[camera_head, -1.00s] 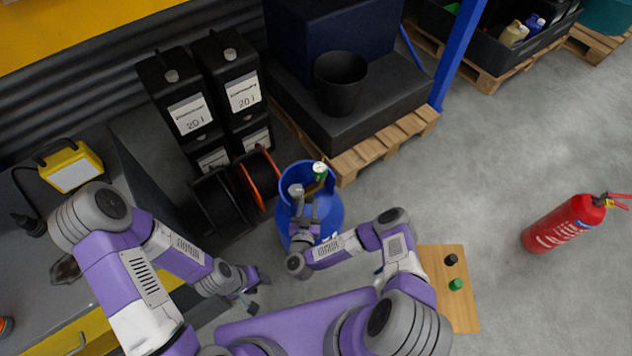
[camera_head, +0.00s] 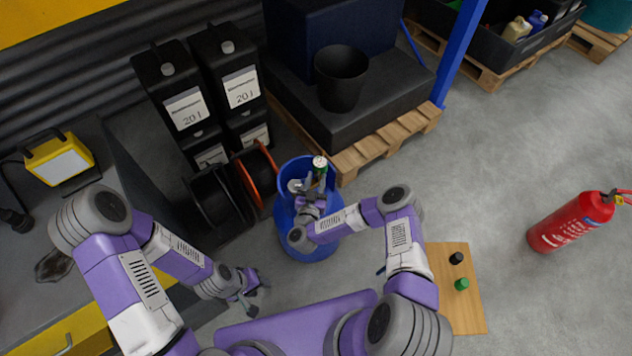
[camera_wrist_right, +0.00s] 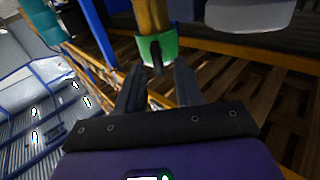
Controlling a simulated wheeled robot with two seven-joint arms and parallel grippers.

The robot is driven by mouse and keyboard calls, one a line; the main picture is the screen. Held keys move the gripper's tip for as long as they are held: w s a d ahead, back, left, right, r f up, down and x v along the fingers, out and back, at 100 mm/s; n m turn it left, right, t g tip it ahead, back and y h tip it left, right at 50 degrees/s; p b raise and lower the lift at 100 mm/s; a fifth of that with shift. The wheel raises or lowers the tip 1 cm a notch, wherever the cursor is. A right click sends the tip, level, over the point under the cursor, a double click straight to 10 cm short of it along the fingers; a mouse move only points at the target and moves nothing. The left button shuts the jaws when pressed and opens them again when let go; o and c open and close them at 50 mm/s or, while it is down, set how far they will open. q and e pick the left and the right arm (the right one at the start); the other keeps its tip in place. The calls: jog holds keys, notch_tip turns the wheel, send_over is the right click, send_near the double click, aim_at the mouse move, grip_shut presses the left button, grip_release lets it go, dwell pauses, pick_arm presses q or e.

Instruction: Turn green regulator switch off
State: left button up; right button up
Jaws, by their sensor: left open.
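A blue gas cylinder (camera_head: 307,243) stands on the floor in the middle of the head view. The green regulator switch (camera_head: 320,171) shows at its top, inside the blue collar. In the right wrist view it is a green band (camera_wrist_right: 160,46) on a brass-coloured stem, with a short dark lever. My right gripper (camera_head: 316,186) is at the collar, just below the switch. In the wrist view its two dark fingers (camera_wrist_right: 158,78) stand apart with the lever end near the gap; I cannot tell whether they touch. My left gripper (camera_head: 251,300) is open and empty, low over the floor.
A wooden board (camera_head: 457,318) with a black knob (camera_head: 457,258) and a green knob (camera_head: 462,284) lies right. Cable reels (camera_head: 257,172) and a pallet (camera_head: 383,142) stand close to the cylinder.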

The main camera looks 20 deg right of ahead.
grip_shut()
jog(key=shift+m, duration=0.4)
jog(key=m, duration=0.1)
jog(key=m+p, duration=0.1)
jog(key=m, duration=0.1)
jog(key=shift+s+d, duration=0.1)
jog(key=shift+d, duration=0.1)
jog(key=m, duration=0.1)
jog(key=m+p, duration=0.1)
jog(key=m, duration=0.1)
jog(key=shift+s+d+f+m, duration=0.1)
jog(key=shift+d+f+m, duration=0.05)
jog(key=shift+m, duration=0.15)
jog(key=m, duration=0.7)
jog(key=f+m, duration=0.1)
jog(key=m, duration=0.2)
jog(key=shift+s+d+b, duration=0.1)
jog(key=shift+d+b, duration=0.15)
jog(key=shift+b, duration=0.15)
jog(key=shift+m, duration=0.4)
